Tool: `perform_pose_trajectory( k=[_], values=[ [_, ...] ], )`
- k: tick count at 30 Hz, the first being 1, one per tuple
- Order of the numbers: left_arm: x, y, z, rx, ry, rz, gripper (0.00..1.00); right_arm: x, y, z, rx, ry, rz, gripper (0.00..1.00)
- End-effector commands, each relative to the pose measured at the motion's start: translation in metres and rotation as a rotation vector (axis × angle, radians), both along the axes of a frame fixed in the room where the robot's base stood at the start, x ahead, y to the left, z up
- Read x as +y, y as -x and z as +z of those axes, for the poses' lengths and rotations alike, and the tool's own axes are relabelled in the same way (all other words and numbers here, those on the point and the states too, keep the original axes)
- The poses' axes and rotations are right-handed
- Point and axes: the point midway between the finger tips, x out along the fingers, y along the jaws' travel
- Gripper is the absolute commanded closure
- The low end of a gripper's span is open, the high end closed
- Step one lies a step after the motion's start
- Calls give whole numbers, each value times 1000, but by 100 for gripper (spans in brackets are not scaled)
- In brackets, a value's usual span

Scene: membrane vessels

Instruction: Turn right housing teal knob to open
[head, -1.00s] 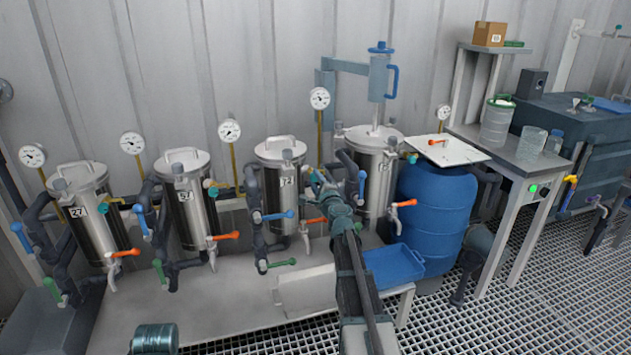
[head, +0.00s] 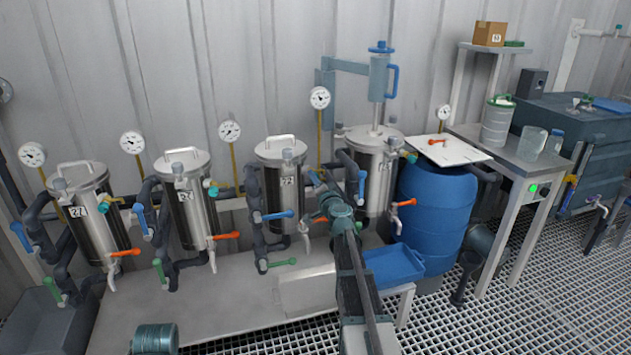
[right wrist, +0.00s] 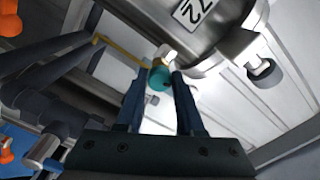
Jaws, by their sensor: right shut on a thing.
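In the right wrist view a round teal knob (right wrist: 160,80) sits between the tips of the dark fingers of my right gripper (right wrist: 159,74), which is shut on it. The knob is beside a steel housing (right wrist: 215,30) with a white number label. In the head view my right gripper (head: 318,181) reaches up to the right side of the third steel housing (head: 283,190) from the left. The knob it holds is hidden or too small to make out there. My left gripper is not in view.
An orange handle (head: 314,220) and dark pipes are close by. A blue drum (head: 432,215) and blue tray (head: 394,264) stand to the right.

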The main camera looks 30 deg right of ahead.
Motion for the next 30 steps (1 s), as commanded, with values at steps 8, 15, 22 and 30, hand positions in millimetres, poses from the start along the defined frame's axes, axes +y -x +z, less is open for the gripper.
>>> perform_pose_trajectory(
  k=[8,15,22,30],
  values=[
    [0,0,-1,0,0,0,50,1,1,-1,31,126,2,100],
    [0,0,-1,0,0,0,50,1,1,-1,41,171,2,100],
    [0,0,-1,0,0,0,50,1,1,-1,44,180,2,100],
    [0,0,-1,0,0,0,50,1,1,-1,43,179,2,54]
  ],
)
